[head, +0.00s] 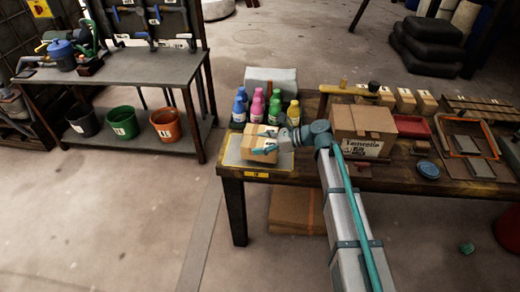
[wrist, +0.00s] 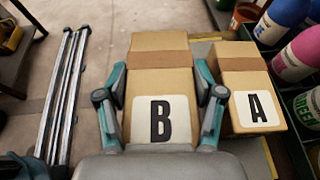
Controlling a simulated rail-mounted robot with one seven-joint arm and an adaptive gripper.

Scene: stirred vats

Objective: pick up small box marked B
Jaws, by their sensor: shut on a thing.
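The small box marked B (wrist: 160,85) is a brown cardboard box with a white label and a black letter B. It fills the middle of the wrist view. My gripper (wrist: 160,105) has one finger on each side of it and is shut on it. In the head view my gripper (head: 266,142) is over the left end of the workbench, at a cardboard box (head: 258,139); the letter is not readable there. A similar box marked A (wrist: 245,85) stands just right of box B in the wrist view. Whether box B is clear of the surface is not certain.
Several coloured bottles (head: 265,105) stand close behind the boxes. A large carton (head: 362,130) sits to the right on the workbench (head: 320,172). A grey mat (head: 232,157) lies at the left end. Open floor lies left of the bench.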

